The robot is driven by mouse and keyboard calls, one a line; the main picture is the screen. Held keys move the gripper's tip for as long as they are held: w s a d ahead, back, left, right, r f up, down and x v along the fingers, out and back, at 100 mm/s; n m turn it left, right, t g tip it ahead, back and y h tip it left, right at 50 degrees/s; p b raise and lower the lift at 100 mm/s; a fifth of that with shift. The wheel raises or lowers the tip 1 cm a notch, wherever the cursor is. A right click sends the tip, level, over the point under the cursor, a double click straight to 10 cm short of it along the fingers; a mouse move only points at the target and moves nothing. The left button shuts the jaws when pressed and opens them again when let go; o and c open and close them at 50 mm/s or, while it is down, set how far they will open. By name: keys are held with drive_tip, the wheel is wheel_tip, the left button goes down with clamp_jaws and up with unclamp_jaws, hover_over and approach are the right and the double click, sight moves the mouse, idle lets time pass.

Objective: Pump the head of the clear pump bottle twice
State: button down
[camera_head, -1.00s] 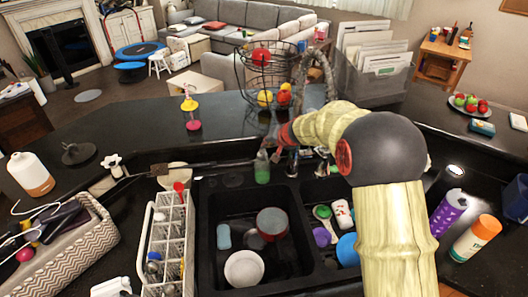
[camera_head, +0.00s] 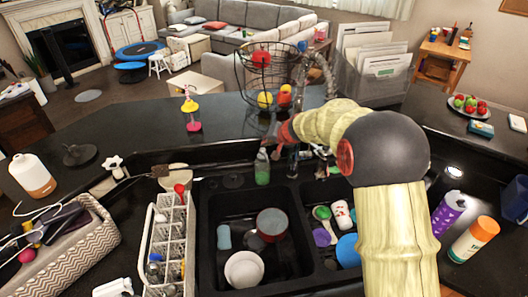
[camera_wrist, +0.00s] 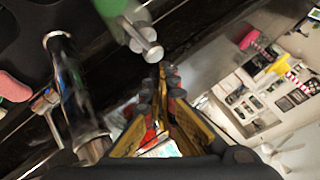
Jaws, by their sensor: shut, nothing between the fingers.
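The clear pump bottle (camera_head: 262,172), with green liquid inside, stands upright on the ledge behind the left sink basin. In the wrist view its green body (camera_wrist: 112,6) is at the top edge, with the pale pump head (camera_wrist: 148,46) pointing toward my fingers. My gripper (camera_head: 268,141) is just above and slightly right of the bottle in the head view. In the wrist view my gripper (camera_wrist: 167,72) is shut and empty, its tips close to the pump head. I cannot tell whether they touch it.
A metal faucet (camera_wrist: 82,105) stands close beside my gripper. The left basin holds a white bowl (camera_head: 244,269) and a red pot (camera_head: 272,223). A white dish rack (camera_head: 147,235) stands left of the sink. A wire fruit basket (camera_head: 268,75) is behind.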

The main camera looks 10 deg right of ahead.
wheel_tip(320, 180, up, 5)
drive_tip(key=p, duration=0.3)
idle(1.9)
